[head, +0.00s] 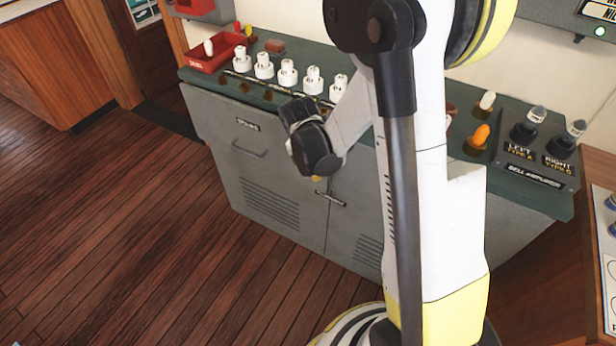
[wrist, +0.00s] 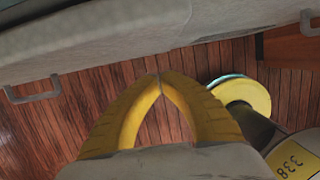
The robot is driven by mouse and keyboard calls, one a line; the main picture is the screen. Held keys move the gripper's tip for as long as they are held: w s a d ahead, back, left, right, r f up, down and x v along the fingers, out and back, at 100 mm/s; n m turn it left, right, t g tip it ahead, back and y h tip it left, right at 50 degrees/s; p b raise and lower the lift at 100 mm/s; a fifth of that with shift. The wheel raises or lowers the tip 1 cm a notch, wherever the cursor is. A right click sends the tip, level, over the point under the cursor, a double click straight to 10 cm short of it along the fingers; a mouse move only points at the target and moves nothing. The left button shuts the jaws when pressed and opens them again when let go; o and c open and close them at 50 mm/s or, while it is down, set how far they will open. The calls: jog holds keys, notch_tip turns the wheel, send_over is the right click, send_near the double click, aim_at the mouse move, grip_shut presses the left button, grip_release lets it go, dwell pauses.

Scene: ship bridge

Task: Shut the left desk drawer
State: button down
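The left desk drawer has a grey front (head: 215,125) with a small dark label and a bar handle (head: 250,150). It is in the left half of the desk in the head view. How far it stands out is hard to tell. My gripper (head: 317,178) is in front of the desk, right of that handle, pointing down; its yellow tips barely show there. In the wrist view my gripper's yellow fingers (wrist: 158,76) meet at the tips with nothing between them. A grey front (wrist: 110,35) crosses the top of that view, with a bar handle (wrist: 32,96) at left.
The green desk top (head: 345,115) carries a red tray (head: 213,52), several white knobbed pieces and a black lever panel (head: 535,150). A second handle (head: 331,198) is on the right-hand front, below my gripper. Open wooden floor (head: 130,240) lies to the left.

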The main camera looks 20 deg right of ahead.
jog(key=shift+w+d+r, duration=0.1)
jog(key=shift+w+d, duration=0.55)
jog(key=shift+d, duration=0.3)
jog(key=shift+w+d, duration=0.45)
jog(key=shift+d, duration=0.2)
jog(key=shift+w+d, duration=0.45)
jog(key=shift+d, duration=0.15)
jog(key=shift+a, duration=0.1)
